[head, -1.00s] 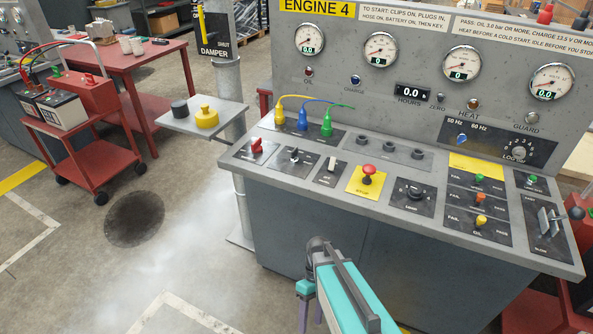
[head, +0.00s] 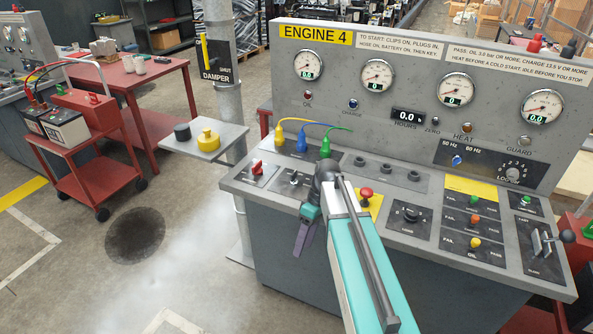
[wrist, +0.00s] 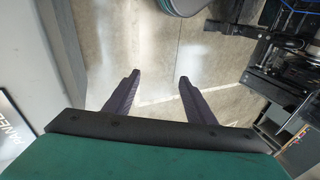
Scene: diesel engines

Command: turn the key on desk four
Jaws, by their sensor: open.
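Desk four (head: 285,262) is the grey console under the yellow ENGINE 4 sign (head: 316,35) in the head view. A small switch with a silver centre (head: 294,180), which looks like the key, sits on a dark plate between the red switch and my arm. It is too small to tell its position. My gripper (head: 301,246) hangs down in front of the desk's front edge, below that switch. In the wrist view my gripper (wrist: 157,88) has its two dark fingers apart with nothing between them. The key does not show in the wrist view.
A red switch (head: 257,169) and a red push button (head: 366,193) flank my arm on the desk. Blue, yellow and green plugs with cables (head: 301,142) stand behind. A side shelf with a yellow weight (head: 208,140) juts out at left.

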